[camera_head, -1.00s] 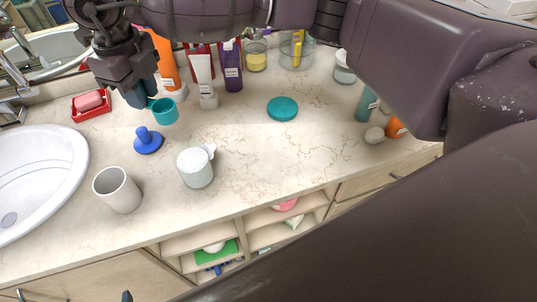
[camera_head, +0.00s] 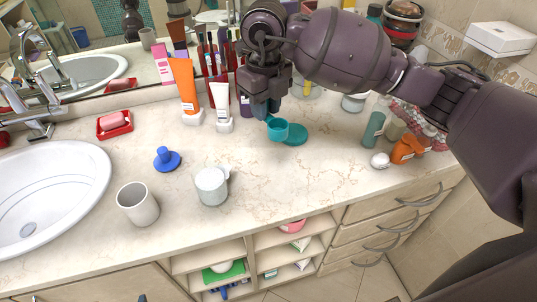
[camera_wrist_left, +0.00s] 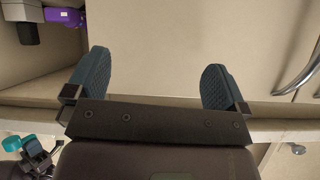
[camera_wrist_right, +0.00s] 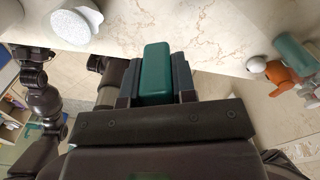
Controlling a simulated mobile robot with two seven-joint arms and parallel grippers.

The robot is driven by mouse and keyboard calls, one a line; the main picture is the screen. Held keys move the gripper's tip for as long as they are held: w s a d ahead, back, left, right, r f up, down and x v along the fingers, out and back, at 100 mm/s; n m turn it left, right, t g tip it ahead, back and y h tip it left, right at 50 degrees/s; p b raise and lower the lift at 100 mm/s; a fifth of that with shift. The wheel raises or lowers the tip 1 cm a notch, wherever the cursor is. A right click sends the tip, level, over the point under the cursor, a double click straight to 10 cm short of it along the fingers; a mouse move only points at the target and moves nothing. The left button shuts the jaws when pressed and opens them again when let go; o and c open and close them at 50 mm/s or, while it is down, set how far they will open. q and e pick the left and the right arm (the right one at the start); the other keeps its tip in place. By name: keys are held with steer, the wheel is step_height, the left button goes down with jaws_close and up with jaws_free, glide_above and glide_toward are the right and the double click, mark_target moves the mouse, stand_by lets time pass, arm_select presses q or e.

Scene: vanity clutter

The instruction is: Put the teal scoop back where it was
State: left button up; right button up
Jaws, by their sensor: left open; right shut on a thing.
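The teal scoop (camera_head: 278,128) is a small round cup, held by my right gripper (camera_head: 266,108) in the head view. The gripper points down and is shut on the scoop's handle, which its fingers mostly hide. A white-filled container (camera_head: 212,186) with a small side tab stands to the left. In the left wrist view my left gripper (camera_wrist_left: 155,64) is open and empty, in front of the cabinet.
Upright tubes, including an orange one (camera_head: 186,85), line the back. A green bottle (camera_head: 373,130) and an orange bottle (camera_head: 407,149) stand right. The front middle counter is clear.

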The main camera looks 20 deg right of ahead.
step_height(320, 180, down, 14)
steer(key=shift+r, duration=0.1)
stand_by(0.5)
steer(key=o, duration=0.9)
steer(key=shift+o, duration=0.2)
